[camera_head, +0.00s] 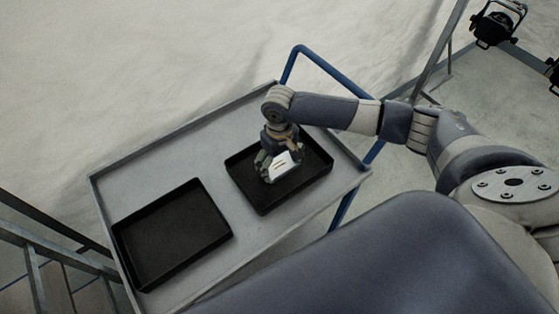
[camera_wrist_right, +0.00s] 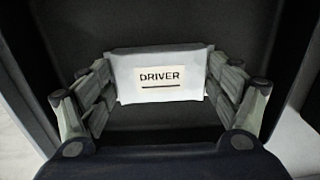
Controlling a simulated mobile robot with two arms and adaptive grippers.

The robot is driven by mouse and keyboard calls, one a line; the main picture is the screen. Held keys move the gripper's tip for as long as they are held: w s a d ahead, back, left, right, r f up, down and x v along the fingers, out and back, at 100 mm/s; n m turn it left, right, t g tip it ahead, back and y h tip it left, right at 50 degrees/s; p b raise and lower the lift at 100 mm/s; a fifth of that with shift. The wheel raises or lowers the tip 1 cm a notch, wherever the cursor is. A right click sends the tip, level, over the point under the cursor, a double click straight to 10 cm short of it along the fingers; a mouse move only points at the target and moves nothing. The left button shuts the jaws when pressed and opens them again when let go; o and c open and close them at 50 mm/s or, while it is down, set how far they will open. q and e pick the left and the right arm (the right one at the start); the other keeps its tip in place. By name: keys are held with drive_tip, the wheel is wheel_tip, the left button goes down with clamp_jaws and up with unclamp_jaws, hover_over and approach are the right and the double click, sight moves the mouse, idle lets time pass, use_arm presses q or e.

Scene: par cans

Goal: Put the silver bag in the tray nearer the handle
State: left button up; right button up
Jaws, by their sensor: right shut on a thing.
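The silver bag (camera_head: 282,167) is in my right gripper (camera_head: 270,172), over the black tray nearer the handle (camera_head: 318,178). In the right wrist view the bag (camera_wrist_right: 160,62) carries a label reading "DRIVER" and sits between the two fingers of my right gripper (camera_wrist_right: 160,88), which is shut on it. Dark tray surface shows around and below the bag. I cannot tell whether the bag touches the tray floor. The blue handle (camera_head: 330,66) rises at the cart's far right end. My left gripper is not in view.
A second black tray (camera_head: 172,232), empty, lies on the left part of the grey cart (camera_head: 190,150). Metal stairs with a railing (camera_head: 40,245) stand at the lower left. A black stage light (camera_head: 494,27) is at the upper right. The cart top behind the trays is clear.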

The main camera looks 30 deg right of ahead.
sight(279, 165)
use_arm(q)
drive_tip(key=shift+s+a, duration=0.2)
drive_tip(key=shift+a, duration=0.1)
use_arm(e)
drive_tip(key=shift+a, duration=0.1)
drive_tip(key=o, duration=1)
drive_tip(key=shift+f, duration=0.1)
use_arm(q)
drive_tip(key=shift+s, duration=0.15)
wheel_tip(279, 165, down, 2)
drive_tip(key=shift+b, duration=0.95)
use_arm(e)
wheel_tip(279, 165, up, 12)
drive_tip(key=shift+r, duration=0.2)
